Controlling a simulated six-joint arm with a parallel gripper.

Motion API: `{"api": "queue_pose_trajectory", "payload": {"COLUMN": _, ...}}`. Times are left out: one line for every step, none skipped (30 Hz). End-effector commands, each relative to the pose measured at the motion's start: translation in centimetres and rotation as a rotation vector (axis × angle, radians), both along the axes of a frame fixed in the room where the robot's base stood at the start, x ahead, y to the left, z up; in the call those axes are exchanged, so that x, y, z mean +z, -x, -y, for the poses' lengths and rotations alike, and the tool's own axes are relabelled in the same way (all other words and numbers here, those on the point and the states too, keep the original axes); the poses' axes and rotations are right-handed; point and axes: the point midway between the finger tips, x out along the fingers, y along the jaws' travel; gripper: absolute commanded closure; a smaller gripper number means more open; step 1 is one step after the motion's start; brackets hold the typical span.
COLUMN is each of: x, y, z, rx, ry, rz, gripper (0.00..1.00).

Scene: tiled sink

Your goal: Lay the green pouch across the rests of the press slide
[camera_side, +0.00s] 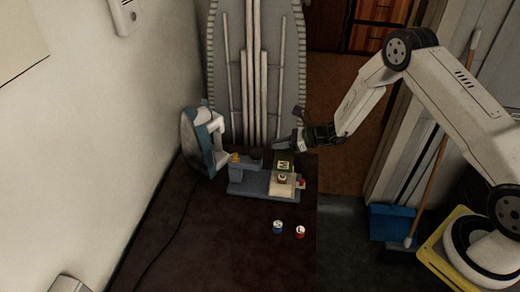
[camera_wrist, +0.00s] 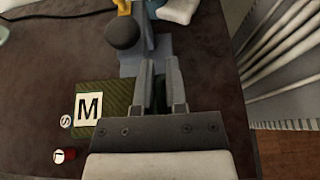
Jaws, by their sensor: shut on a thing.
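The green pouch (camera_side: 284,155) has a white label with a black M. It also shows in the wrist view (camera_wrist: 118,92), extending left from between the fingers. My gripper (camera_side: 298,143) is shut on it; the fingers (camera_wrist: 161,85) show at the middle of the wrist view. The grey-blue press slide (camera_side: 247,188) has a pale block (camera_side: 281,190) at its right end and a dark ball knob (camera_wrist: 123,33). In the side view the pouch appears just above and behind that block. Whether it touches the slide I cannot tell. The rests are not clearly visible.
A blue can (camera_side: 277,228) and a red can (camera_side: 300,232) stand in front of the slide. A blue-white iron (camera_side: 200,140) stands to its left, by the wall. An ironing board (camera_side: 258,70) is behind. The dark surface in front is mostly clear.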

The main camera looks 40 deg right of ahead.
Motion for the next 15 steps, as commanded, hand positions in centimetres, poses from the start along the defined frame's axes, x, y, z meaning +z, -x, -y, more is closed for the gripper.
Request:
{"api": "queue_pose_trajectory", "payload": {"x": 0.0, "y": 0.0, "z": 0.0, "rx": 0.0, "ry": -0.001, "rz": 0.001, "gripper": 1.0}}
{"api": "queue_pose_trajectory", "payload": {"x": 0.0, "y": 0.0, "z": 0.0, "rx": 0.0, "ry": 0.0, "rz": 0.0, "gripper": 1.0}}
{"api": "queue_pose_trajectory", "payload": {"x": 0.0, "y": 0.0, "z": 0.0, "rx": 0.0, "ry": 0.0, "rz": 0.0, "gripper": 1.0}}
{"api": "queue_pose_trajectory", "payload": {"x": -0.1, "y": 0.0, "z": 0.0, "rx": 0.0, "ry": 0.0, "rz": 0.0, "gripper": 1.0}}
{"api": "queue_pose_trajectory", "payload": {"x": -0.1, "y": 0.0, "z": 0.0, "rx": 0.0, "ry": 0.0, "rz": 0.0, "gripper": 1.0}}
{"api": "queue_pose_trajectory", "payload": {"x": -0.2, "y": 0.0, "z": 0.0, "rx": 0.0, "ry": 0.0, "rz": 0.0, "gripper": 1.0}}
{"api": "queue_pose_trajectory", "payload": {"x": -0.3, "y": 0.0, "z": 0.0, "rx": 0.0, "ry": 0.0, "rz": 0.0, "gripper": 1.0}}
{"api": "queue_pose_trajectory", "payload": {"x": -0.3, "y": 0.0, "z": 0.0, "rx": 0.0, "ry": 0.0, "rz": 0.0, "gripper": 1.0}}
{"api": "queue_pose_trajectory", "payload": {"x": -0.5, "y": 0.0, "z": 0.0, "rx": 0.0, "ry": 0.0, "rz": 0.0, "gripper": 1.0}}
{"api": "queue_pose_trajectory", "payload": {"x": -0.6, "y": 0.0, "z": 0.0, "rx": -0.001, "ry": 0.0, "rz": 0.0, "gripper": 1.0}}
{"api": "queue_pose_trajectory", "payload": {"x": -0.8, "y": 0.0, "z": 0.0, "rx": -0.001, "ry": 0.0, "rz": 0.0, "gripper": 1.0}}
{"api": "queue_pose_trajectory", "payload": {"x": -1.0, "y": 0.0, "z": 0.0, "rx": 0.0, "ry": 0.0, "rz": 0.0, "gripper": 1.0}}
{"api": "queue_pose_trajectory", "payload": {"x": -1.2, "y": 0.0, "z": 0.0, "rx": 0.0, "ry": -0.001, "rz": -0.001, "gripper": 1.0}}
{"api": "queue_pose_trajectory", "payload": {"x": -1.4, "y": 0.0, "z": 0.0, "rx": 0.0, "ry": 0.0, "rz": -0.001, "gripper": 1.0}}
{"api": "queue_pose_trajectory", "payload": {"x": -1.7, "y": 0.0, "z": 0.0, "rx": 0.0, "ry": 0.0, "rz": -0.001, "gripper": 1.0}}
